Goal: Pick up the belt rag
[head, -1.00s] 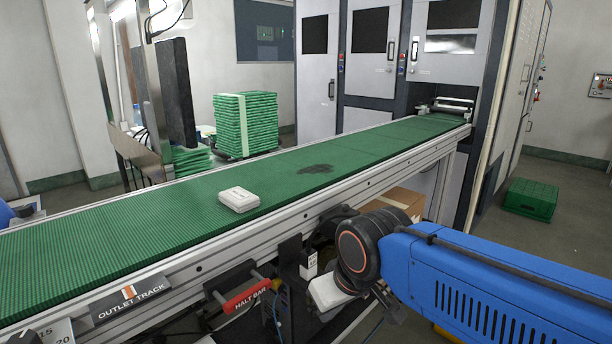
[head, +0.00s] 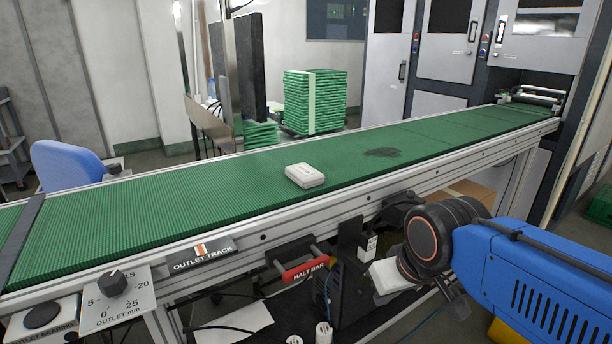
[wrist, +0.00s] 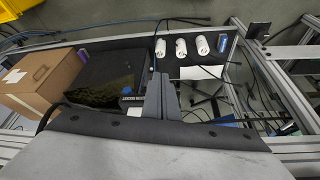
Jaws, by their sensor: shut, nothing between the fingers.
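I cannot make out a belt rag for sure in either view. A small white, box-like item (head: 305,175) lies on the green conveyor belt (head: 150,205), with faint marks on its top. A dark smudge (head: 381,152) shows on the belt to its right. My gripper (wrist: 161,82) shows in the wrist view with its grey fingers together and empty, above the dark gear under the conveyor. In the head view my arm is at the near side of the conveyor, and the fingers cannot be made out clearly.
A red halt bar (head: 304,269) and a dial panel (head: 113,290) stick out from the conveyor's near side. The wrist view shows a cardboard box (wrist: 42,75), several white rolls (wrist: 181,47) and cables below. Stacked green trays (head: 313,102) stand behind the belt.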

